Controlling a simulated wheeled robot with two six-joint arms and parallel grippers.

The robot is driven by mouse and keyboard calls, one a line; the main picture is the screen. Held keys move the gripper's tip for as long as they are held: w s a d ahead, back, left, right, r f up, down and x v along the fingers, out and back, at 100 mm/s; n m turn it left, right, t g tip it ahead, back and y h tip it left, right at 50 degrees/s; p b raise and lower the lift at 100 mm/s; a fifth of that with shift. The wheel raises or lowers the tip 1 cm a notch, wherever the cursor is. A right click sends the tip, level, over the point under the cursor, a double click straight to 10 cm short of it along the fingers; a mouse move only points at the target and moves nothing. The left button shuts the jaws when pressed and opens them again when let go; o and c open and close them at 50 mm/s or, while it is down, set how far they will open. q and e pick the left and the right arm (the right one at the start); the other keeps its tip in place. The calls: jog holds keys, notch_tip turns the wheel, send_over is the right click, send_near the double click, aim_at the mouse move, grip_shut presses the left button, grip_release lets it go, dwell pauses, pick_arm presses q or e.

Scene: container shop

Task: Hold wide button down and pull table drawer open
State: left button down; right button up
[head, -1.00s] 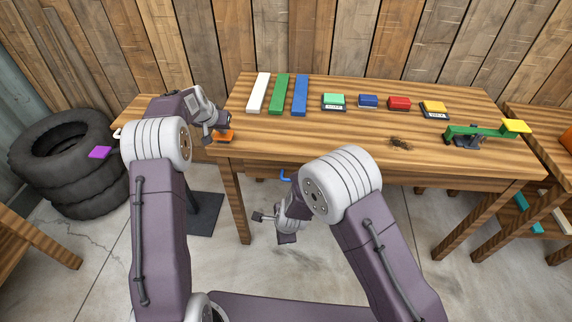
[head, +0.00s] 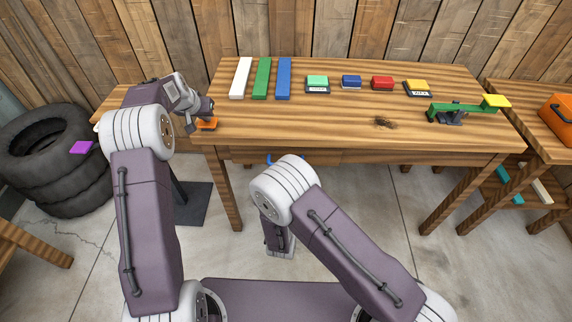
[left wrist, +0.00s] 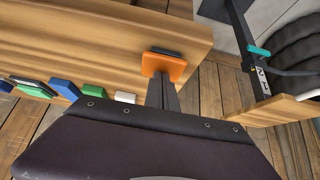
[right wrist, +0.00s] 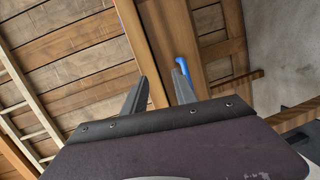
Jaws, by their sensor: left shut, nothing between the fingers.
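The orange wide button (head: 207,124) sits on the front left corner of the wooden table (head: 300,130). My left gripper (head: 205,114) is shut and empty, its tips at the button. The left wrist view shows the shut fingers (left wrist: 163,82) against the orange face (left wrist: 165,66); whether it is pressed down I cannot tell. The drawer's blue handle (head: 270,159) shows under the table's front edge, partly behind my right arm. In the right wrist view my right gripper (right wrist: 158,82) is open, and the blue handle (right wrist: 181,63) is by its right fingertip.
White, green and blue bars (head: 262,78) and several small coloured blocks (head: 351,82) stand along the table's back. A green lever with a yellow pad (head: 494,101) is at the right. Stacked tyres (head: 45,160) stand left. The front floor is clear.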

jog(key=s+a+f+n+y, duration=0.3)
jog(key=a+f, duration=0.1)
jog(key=a, duration=0.1)
jog(key=w, duration=0.4)
jog(key=w+f, duration=0.1)
jog(key=w, duration=0.3)
jog(key=w+f, duration=0.1)
jog(key=w, duration=0.3)
jog(key=shift+w+d, duration=0.15)
jog(key=shift+d, duration=0.1)
grip_shut()
dwell(0.6)
